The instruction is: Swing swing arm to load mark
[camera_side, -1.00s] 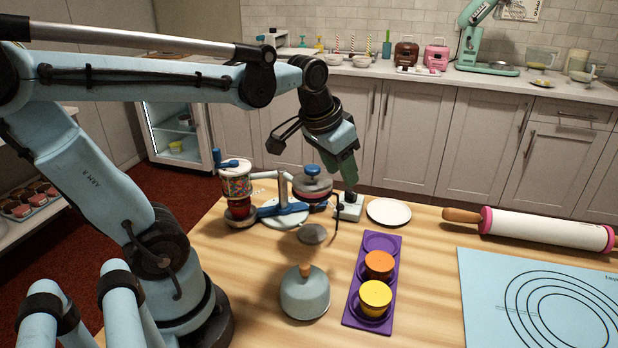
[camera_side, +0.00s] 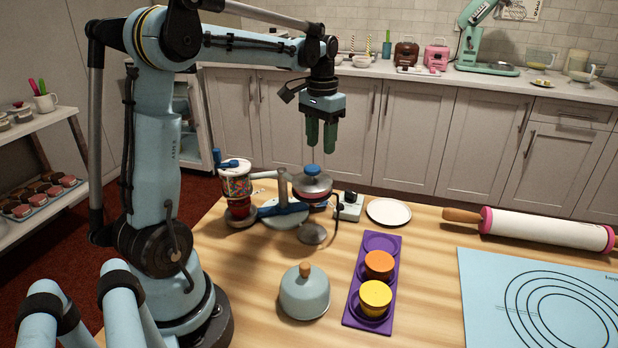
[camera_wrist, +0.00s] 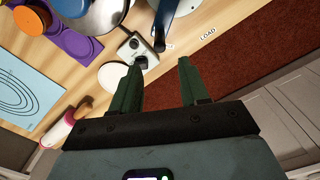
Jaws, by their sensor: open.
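My gripper (camera_side: 322,140) hangs open and empty, pointing down, high above the table's far edge. Its two green fingers also show apart in the wrist view (camera_wrist: 160,88). On the table, a pale swing arm (camera_side: 283,180) reaches from a post toward a dark red-banded round pot with a blue knob (camera_side: 312,184). A blue bar (camera_side: 285,209) lies low at the post's foot. In the wrist view, a blue bar (camera_wrist: 164,22) points toward the table edge. A printed LOAD mark (camera_wrist: 208,34) lies to its right on the wood; another label by the bar tip is partly hidden.
A white switch box (camera_side: 349,208) and plate (camera_side: 388,212) stand right of the pot. A candy jar (camera_side: 237,185) stands left. In front are a grey domed lid (camera_side: 305,293) and a purple tray (camera_side: 358,309) with orange and yellow cups. A rolling pin (camera_side: 545,229) lies right.

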